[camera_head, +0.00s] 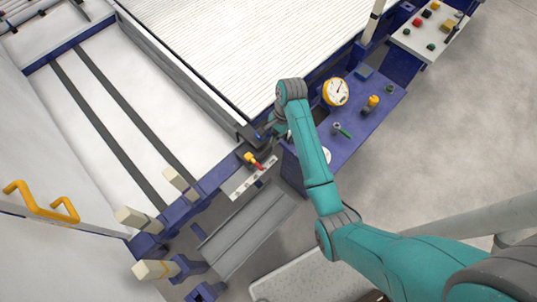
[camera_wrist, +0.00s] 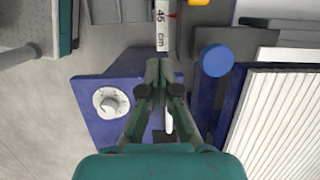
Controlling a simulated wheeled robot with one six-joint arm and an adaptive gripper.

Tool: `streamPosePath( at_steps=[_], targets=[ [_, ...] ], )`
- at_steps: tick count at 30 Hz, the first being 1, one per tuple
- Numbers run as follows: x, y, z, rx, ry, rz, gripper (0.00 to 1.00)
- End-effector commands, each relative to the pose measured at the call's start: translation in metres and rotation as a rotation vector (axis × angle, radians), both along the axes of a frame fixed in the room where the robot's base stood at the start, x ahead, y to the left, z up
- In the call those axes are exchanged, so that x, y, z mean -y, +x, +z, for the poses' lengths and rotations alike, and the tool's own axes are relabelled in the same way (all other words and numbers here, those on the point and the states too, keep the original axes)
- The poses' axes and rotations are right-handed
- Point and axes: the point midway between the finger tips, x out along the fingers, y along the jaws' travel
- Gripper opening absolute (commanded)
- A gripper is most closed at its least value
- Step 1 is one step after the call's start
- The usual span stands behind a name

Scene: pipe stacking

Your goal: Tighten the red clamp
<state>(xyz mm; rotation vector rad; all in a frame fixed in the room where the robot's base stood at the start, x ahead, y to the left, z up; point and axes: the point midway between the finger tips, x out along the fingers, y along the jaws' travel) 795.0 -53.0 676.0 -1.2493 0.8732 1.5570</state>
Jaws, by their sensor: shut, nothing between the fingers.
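A small red part (camera_head: 259,166), which looks like the red clamp, sits beside a yellow knob (camera_head: 249,157) at the corner of the machine in the head view. It lies close to a pale marked strip (camera_head: 240,187). My gripper (camera_head: 269,131) is above and slightly right of it, apart from it, and partly hidden by my arm. In the wrist view my gripper (camera_wrist: 159,68) is shut and empty, its fingertips just below a white scale (camera_wrist: 162,28) marked 45 cm. A small red tip shows beside the scale; I cannot tell if it belongs to the clamp.
A blue panel (camera_head: 378,121) with a yellow-rimmed gauge (camera_head: 335,92) and several knobs stands right of my arm. A blue round knob (camera_wrist: 216,60) is right of my fingers in the wrist view. A ribbed white bed (camera_head: 235,45) lies behind.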

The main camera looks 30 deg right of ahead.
Motion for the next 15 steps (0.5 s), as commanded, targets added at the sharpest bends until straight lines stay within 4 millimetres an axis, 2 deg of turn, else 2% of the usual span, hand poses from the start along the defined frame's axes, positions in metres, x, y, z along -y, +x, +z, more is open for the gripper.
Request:
streamPosePath(
  at_steps=[3, 7, 15],
  targets=[
    [0.002, 0.004, 0.006, -0.022, 0.004, -0.009, 0.00],
    [0.000, 0.003, -0.001, -0.028, 0.006, -0.011, 0.00],
    [-0.011, -0.001, -0.045, -0.028, 0.005, -0.009, 0.00]
  ],
)
